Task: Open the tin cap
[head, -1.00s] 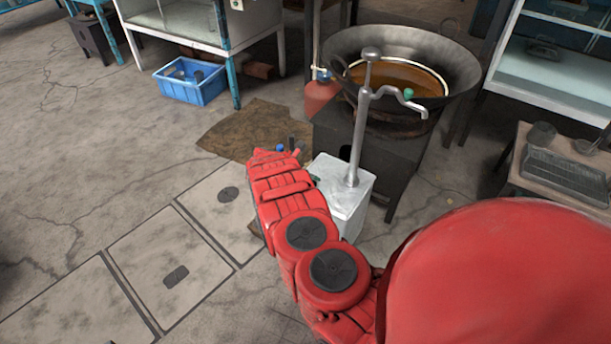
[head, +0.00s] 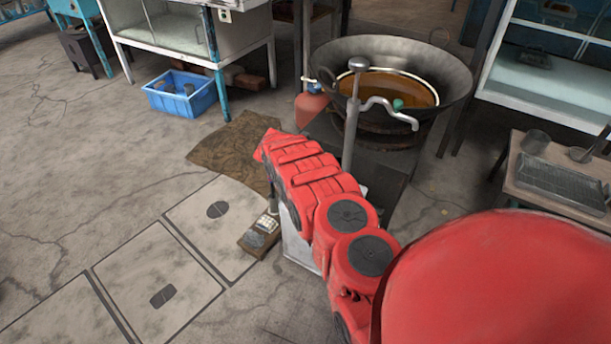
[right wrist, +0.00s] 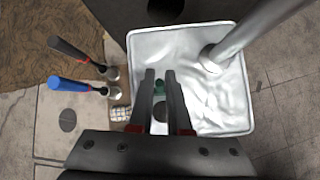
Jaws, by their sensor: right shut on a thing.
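The silver square tin shows from above in the right wrist view (right wrist: 215,115), with a metal pump pipe (right wrist: 255,32) rising from its top. In the head view the tin (head: 297,245) is mostly hidden behind my red right arm. My right gripper (right wrist: 160,78) is over the tin's top, its two dark fingers close together around the small green cap (right wrist: 159,88). A dark round spot shows on the tin top between the fingers; I cannot tell if it is the opening. In the head view my right gripper is hidden. My left gripper is not in view.
Tools with blue (right wrist: 68,84) and dark (right wrist: 70,49) handles stand left of the tin. A large wok of oil (head: 400,85) is behind it, with a red gas bottle (head: 312,108) nearby. A blue crate (head: 180,95) is at the back left. The floor at left is free.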

